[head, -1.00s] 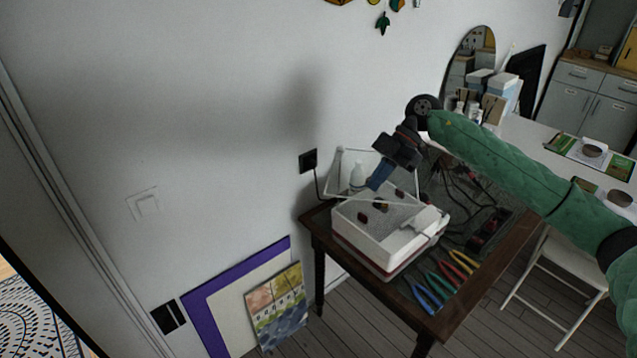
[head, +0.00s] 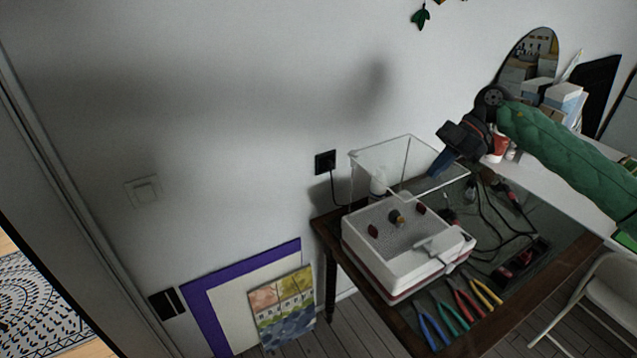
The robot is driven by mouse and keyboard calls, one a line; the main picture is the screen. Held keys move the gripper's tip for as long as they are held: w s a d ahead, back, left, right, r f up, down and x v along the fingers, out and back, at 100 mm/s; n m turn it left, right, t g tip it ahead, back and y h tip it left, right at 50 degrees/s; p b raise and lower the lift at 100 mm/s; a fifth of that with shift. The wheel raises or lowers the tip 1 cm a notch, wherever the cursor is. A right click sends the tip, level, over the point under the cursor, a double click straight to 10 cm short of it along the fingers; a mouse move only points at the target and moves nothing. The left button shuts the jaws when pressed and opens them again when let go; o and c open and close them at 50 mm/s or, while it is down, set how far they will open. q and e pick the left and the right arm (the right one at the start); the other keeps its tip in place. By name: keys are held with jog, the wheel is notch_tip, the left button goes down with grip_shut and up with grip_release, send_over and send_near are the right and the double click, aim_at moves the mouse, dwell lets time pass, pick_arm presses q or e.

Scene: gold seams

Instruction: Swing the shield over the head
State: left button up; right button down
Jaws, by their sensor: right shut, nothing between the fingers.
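The clear shield (head: 384,154) is a thin pale-edged panel standing tilted up at the back of the white grinder (head: 400,272). The grinder's small dark and brass head (head: 396,216) rises from the grey grid top, with the shield behind it rather than above it. My right gripper (head: 438,170), with blue fingers, is shut and empty. It is in front of or beside the shield's right part in the picture; whether it touches is unclear. My left gripper is not in view.
Two dark red pieces (head: 372,231) lie on the grinder top. Several coloured pliers (head: 456,305), cables and a black power strip (head: 521,262) are on the dark table. A white bottle (head: 378,184) stands behind the grinder. The wall is close behind.

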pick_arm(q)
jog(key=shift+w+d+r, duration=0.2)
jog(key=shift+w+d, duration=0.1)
pick_arm(e)
jog(key=shift+w+d+r, duration=0.15)
jog(key=shift+w+d, duration=0.25)
jog(key=shift+w, duration=0.25)
